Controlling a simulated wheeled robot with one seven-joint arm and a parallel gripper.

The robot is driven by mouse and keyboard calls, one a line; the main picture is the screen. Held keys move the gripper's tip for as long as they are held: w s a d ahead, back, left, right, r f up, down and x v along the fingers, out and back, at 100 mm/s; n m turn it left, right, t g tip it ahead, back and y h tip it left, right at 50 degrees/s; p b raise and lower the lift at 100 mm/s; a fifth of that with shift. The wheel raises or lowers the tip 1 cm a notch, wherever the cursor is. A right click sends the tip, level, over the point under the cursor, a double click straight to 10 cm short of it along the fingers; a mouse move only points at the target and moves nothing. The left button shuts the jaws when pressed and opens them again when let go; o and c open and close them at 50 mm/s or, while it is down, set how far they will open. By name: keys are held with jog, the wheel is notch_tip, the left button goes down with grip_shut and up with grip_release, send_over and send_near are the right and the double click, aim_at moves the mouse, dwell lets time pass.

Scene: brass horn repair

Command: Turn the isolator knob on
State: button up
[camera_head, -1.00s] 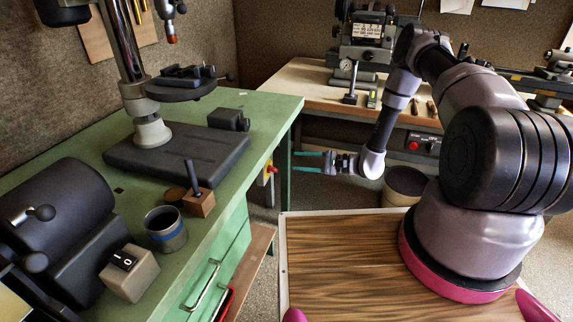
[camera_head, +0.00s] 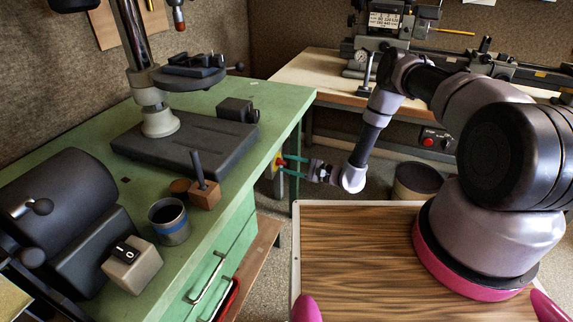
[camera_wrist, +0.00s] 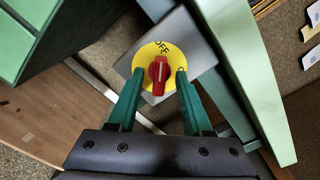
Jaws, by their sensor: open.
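The isolator knob (camera_wrist: 159,75) is a red handle on a yellow round plate (camera_wrist: 146,54) on a grey box (camera_wrist: 195,45). "OFF" shows at the plate's upper edge in the wrist view; other lettering at its right is partly hidden by a finger. The knob's red handle points roughly up and down in that view. My gripper (camera_head: 293,165) also shows in the head view, reaching left to the isolator.
The green bench (camera_head: 275,100) carries a drill press (camera_head: 160,120), a blue-banded cup (camera_head: 169,222), a wooden block with a peg (camera_head: 204,194) and a switch box (camera_head: 132,264).

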jog(key=shift+w+a, duration=0.15)
jog(key=shift+a, duration=0.35)
jog(key=shift+c, duration=0.3)
grip_shut()
